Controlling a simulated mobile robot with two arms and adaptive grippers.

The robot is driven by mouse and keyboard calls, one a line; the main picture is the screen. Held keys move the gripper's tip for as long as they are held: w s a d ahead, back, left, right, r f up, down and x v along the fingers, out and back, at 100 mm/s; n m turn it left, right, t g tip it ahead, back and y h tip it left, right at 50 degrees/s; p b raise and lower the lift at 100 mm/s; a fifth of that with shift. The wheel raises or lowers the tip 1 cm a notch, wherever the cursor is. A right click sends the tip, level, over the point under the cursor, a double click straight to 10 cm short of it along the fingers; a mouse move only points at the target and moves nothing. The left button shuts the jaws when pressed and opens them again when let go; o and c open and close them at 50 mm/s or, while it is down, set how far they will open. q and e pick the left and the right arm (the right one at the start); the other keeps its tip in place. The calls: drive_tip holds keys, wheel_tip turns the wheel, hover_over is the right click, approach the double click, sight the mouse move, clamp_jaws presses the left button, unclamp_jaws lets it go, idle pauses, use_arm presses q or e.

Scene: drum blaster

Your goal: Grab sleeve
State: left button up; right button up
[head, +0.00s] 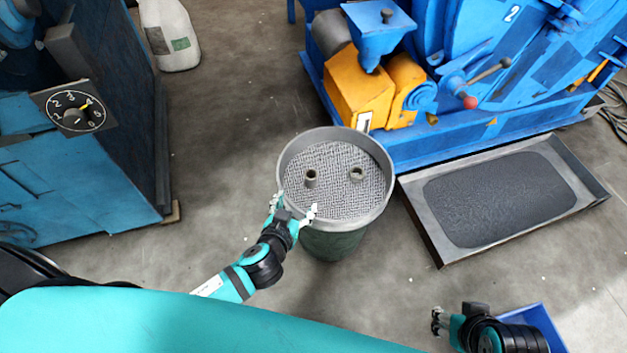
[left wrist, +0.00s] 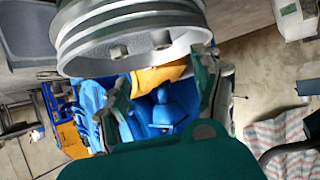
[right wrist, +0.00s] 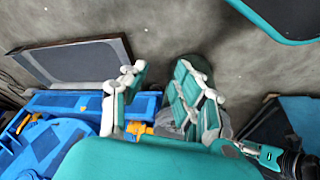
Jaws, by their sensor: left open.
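Two short metal sleeves stand upright in a round grey-rimmed bin (head: 384,200). The left sleeve (head: 311,178) and the right sleeve (head: 356,174) rest on a grey textured layer. The left wrist view shows the bin (left wrist: 130,35) at the top, with the sleeves' ends (left wrist: 118,51) (left wrist: 162,40) just over its rim. My left gripper (head: 293,210) is open and empty at the bin's near rim, short of both sleeves; I cannot tell whether it touches the rim. My right gripper (head: 437,321) is open and empty at the lower right, away from the bin.
A blue machine with a yellow part (head: 358,97) stands close behind the bin. A shallow grey tray (head: 421,222) lies to its right. A blue crate (head: 543,322) is beside my right gripper. A blue cabinet with a dial (head: 74,108) stands at left; floor between is clear.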

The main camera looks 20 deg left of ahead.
use_arm(q)
drive_tip(key=b, duration=0.2)
approach(310, 177)
drive_tip(key=shift+w+d+f, duration=0.15)
drive_tip(key=shift+w+f, duration=0.15)
drive_tip(key=shift+f, duration=0.15)
drive_tip(key=b+x, duration=0.1)
drive_tip(key=x, duration=0.4)
drive_tip(key=b+x, duration=0.1)
drive_tip(key=x, duration=0.4)
drive_tip(key=shift+w+a+r+b, duration=0.1)
drive_tip(key=shift+w+a+b, duration=0.1)
drive_tip(key=shift+b, duration=0.2)
drive_tip(key=shift+w, duration=0.1)
clamp_jaws()
use_arm(e)
drive_tip(key=w+a+r+t+y, duration=0.1)
drive_tip(key=w+a+r+t, duration=0.2)
drive_tip(key=w+r+t, duration=0.3)
drive_tip(key=w+a+r+t+y, duration=0.2)
drive_tip(key=w+a+r+t, duration=0.1)
drive_tip(key=w+r+t, duration=0.4)
drive_tip(key=w+r, duration=0.1)
drive_tip(key=w, duration=0.2)
drive_tip(key=shift+a+r+n+y, duration=0.2)
drive_tip(key=shift+n+y, duration=0.1)
drive_tip(key=shift+n, duration=0.1)
